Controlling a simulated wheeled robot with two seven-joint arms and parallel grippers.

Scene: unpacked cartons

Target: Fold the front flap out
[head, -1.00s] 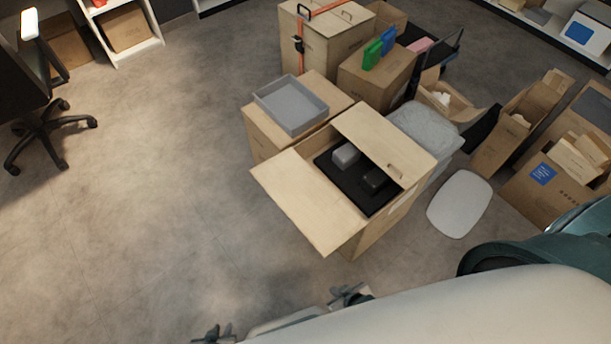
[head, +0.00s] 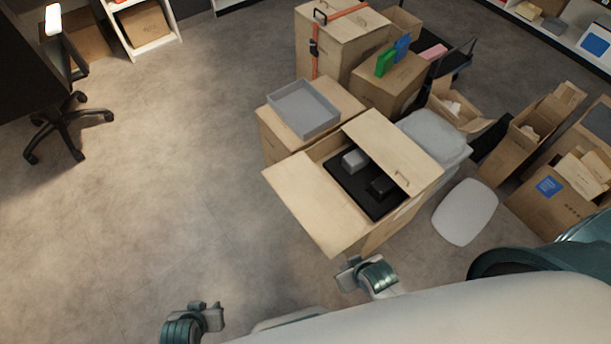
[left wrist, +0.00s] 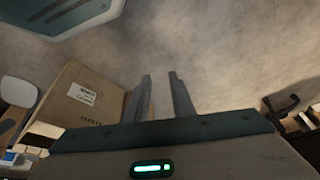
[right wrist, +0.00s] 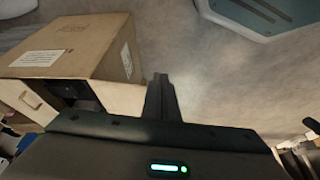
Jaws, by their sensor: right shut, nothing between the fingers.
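The open carton (head: 385,232) stands on the floor at the middle of the head view. One broad flap (head: 312,208) sticks out from its lower-left side. Another flap (head: 393,150) with a hand slot slants at the upper right. Inside, a black tray (head: 352,185) holds a grey block (head: 354,160) and a black item (head: 382,187). My right gripper (head: 347,272) is shut and empty, just below the carton's near corner; its fingers (right wrist: 161,97) show beside the carton (right wrist: 75,50) in the right wrist view. My left gripper (head: 208,312) is open and empty, lower left; its fingers (left wrist: 163,95) point over bare floor.
A grey bin (head: 303,108) sits on a closed carton behind. A strapped carton (head: 340,45) and other cartons stand further back. A pale rounded panel (head: 465,212) lies at right. The floor at left is clear, up to the office chair (head: 65,125).

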